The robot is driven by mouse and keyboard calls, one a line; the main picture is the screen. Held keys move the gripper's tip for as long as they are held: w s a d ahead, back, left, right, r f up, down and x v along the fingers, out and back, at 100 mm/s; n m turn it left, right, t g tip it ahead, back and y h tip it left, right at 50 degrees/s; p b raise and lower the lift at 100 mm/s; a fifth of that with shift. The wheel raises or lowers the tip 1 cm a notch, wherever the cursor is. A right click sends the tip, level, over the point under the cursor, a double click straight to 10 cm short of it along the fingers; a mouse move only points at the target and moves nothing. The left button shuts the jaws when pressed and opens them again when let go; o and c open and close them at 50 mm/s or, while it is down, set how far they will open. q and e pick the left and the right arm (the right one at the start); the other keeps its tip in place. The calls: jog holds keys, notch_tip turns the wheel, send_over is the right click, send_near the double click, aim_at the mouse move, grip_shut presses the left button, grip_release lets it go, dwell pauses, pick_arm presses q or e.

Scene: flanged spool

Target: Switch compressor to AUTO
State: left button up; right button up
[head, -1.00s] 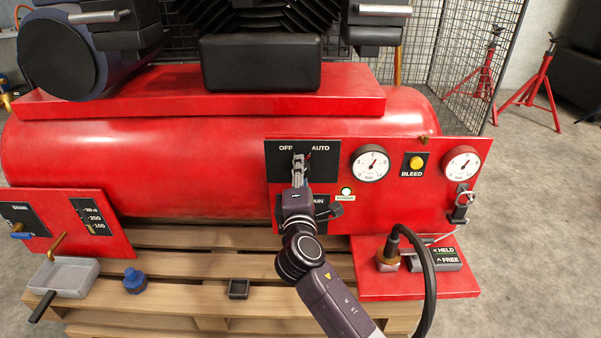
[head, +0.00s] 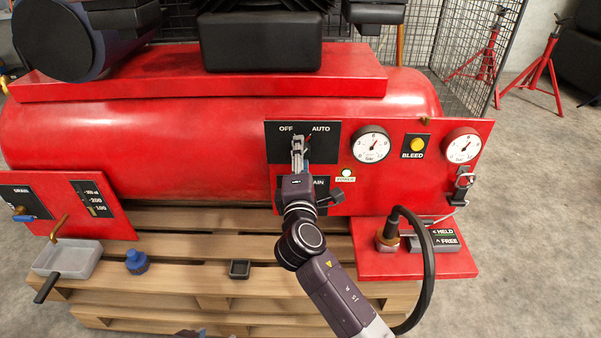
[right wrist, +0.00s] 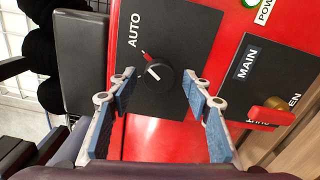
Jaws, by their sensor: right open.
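The compressor's OFF/AUTO switch panel (head: 328,154) is black, on the red front plate. Its round black knob (right wrist: 161,80) shows in the right wrist view, with a white line on its face. A red mark at the knob's edge points toward the AUTO label (right wrist: 134,30). In the head view my gripper hides most of the knob. My right gripper (head: 299,140) is in front of the panel. In the right wrist view this gripper (right wrist: 163,88) is open, its blue-padded fingers on either side of the knob. Contact cannot be told. My left gripper is not recognisable in view.
The MAIN valve's red handle (right wrist: 268,117) is close beside the switch. Two gauges (head: 370,144) and the yellow BLEED button (head: 417,145) are to the right. A black hose (head: 430,275) arches near my right arm. A grey tray (head: 85,262) and blue cap (head: 137,262) are on the pallet.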

jog(key=s, duration=1)
jog(key=shift+s, duration=0.25)
